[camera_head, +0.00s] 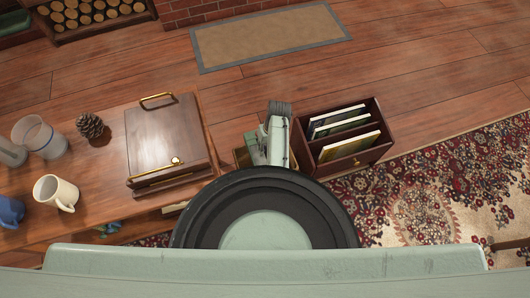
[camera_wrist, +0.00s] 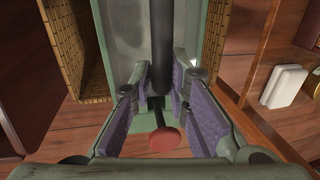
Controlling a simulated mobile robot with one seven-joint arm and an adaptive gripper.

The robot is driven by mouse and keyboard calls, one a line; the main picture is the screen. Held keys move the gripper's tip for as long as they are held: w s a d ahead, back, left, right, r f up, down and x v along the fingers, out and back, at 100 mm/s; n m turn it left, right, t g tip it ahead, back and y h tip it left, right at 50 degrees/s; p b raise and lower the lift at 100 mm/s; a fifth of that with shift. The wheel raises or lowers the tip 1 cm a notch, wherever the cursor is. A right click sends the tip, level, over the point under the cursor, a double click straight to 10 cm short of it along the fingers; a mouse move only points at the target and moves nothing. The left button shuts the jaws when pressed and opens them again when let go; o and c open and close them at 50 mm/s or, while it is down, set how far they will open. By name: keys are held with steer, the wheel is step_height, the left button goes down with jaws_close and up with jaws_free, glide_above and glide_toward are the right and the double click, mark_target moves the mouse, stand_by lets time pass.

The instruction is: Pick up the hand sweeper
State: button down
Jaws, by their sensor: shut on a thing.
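The hand sweeper seems to be the long dark rod (camera_wrist: 162,45) with a round red end (camera_wrist: 165,140) in the wrist view. My gripper (camera_wrist: 160,85) has its purple-padded fingers on both sides of the rod and is shut on it. The red end shows between the fingers, toward the palm. The far end of the sweeper runs out of the frame at the top. In the head view my arm hides the sweeper, and my gripper cannot be made out clearly.
A dark wooden book rack (camera_head: 320,172) stands right of my arm. A table (camera_head: 100,180) with a wooden box (camera_head: 160,137) and mug (camera_head: 55,192) stands left.

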steer(key=shift+a+r, duration=0.1)
steer(key=shift+r, duration=0.05)
steer(key=shift+r, duration=0.6)
step_height(320, 180, up, 2)
steer(key=shift+b, duration=0.35)
steer(key=s+d+r+b, duration=0.1)
steer(key=s+d+b, duration=0.1)
steer(key=s+d, duration=0.7)
steer(key=s, duration=0.4)
steer(key=shift+d+r, duration=0.2)
steer(key=shift+d, duration=0.15)
steer(key=c, duration=2.2)
jaws_free()
steer(key=shift+w, duration=0.1)
jaws_close()
